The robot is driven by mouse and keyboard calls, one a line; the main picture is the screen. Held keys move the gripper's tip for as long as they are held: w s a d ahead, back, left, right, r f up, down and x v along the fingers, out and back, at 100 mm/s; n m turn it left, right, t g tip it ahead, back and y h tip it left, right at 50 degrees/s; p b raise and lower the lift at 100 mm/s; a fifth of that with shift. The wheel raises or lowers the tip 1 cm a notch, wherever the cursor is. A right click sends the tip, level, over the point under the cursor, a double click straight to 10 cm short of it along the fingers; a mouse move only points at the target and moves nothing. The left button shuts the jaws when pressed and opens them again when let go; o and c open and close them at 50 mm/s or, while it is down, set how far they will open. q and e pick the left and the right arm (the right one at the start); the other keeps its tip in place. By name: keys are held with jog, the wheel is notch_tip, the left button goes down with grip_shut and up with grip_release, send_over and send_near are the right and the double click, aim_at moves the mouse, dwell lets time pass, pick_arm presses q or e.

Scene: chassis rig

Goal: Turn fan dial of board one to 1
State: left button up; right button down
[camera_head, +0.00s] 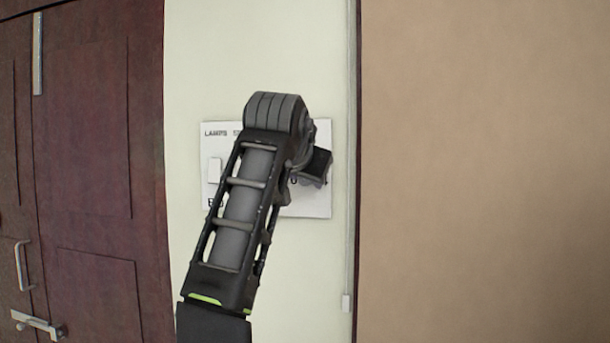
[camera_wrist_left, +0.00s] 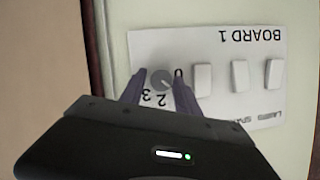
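Board one (camera_head: 319,206) is a white panel on the pale wall, mostly covered by my left arm in the head view. In the left wrist view the board (camera_wrist_left: 225,48) appears upside down, with the heading BOARD 1. Its grey round fan dial (camera_wrist_left: 162,79) has the marks 0, 2 and 3 visible around it; I see no 1, and cannot tell its pointer's direction. My left gripper (camera_wrist_left: 160,76) is open, its two fingers on either side of the dial; contact is unclear. The dial is hidden in the head view. My right gripper is not in view.
Several white rocker switches (camera_wrist_left: 239,75) sit beside the dial on the board. A dark red door (camera_head: 90,150) with metal handles is at the left. A thin vertical conduit (camera_head: 350,150) runs right of the board, beside a tan wall (camera_head: 480,170).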

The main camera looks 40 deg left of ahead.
pick_arm(q)
jog(key=shift+o, duration=0.9)
jog(key=shift+r, duration=0.1)
jog(key=shift+s, duration=0.1)
jog(key=v, duration=0.7)
jog(key=shift+s+d, duration=0.15)
jog(key=shift+s, duration=0.15)
jog(key=shift+r, duration=0.1)
